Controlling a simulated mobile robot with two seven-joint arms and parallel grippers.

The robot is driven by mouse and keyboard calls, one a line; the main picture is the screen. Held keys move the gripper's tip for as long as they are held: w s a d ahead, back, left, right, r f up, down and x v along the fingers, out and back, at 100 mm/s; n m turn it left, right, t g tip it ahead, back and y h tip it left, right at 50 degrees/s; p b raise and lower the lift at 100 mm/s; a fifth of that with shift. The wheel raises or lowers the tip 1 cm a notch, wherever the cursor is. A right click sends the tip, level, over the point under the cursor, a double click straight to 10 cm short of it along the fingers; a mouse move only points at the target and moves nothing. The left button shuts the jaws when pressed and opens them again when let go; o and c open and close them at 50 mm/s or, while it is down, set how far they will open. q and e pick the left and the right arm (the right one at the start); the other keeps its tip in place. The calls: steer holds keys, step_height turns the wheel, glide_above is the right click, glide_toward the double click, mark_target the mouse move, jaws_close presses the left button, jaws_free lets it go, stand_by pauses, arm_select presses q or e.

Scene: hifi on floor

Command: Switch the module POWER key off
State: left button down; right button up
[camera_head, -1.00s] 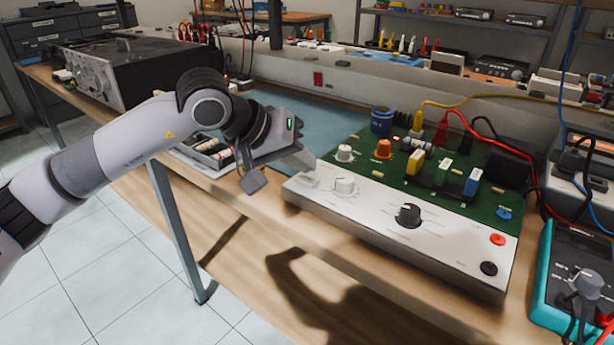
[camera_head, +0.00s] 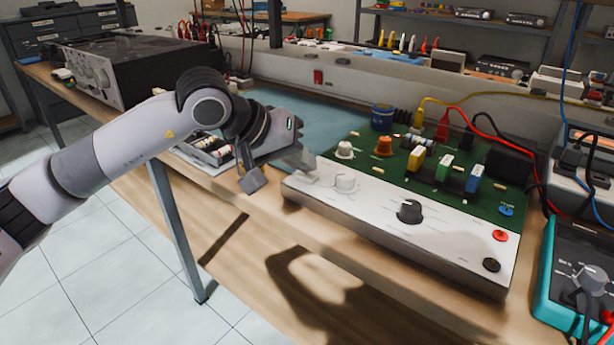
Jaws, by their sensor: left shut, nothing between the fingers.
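The module (camera_head: 455,255) lies on the wooden bench, with a white front panel and a green circuit board behind it. My right gripper is not in view.
A teal multimeter (camera_head: 575,270) stands right of the module. Red, black and yellow leads run over the board's back right. A parts tray (camera_head: 212,150) and a large black instrument (camera_head: 130,70) are at the left. The bench's front strip is clear.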

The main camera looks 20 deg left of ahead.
mark_target(301, 177)
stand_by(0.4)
arm_select(q)
steer(key=shift+r, duration=0.4)
step_height(301, 177, up, 6)
steer(key=p, duration=0.3)
steer(key=shift+p, duration=0.3)
stand_by(0.5)
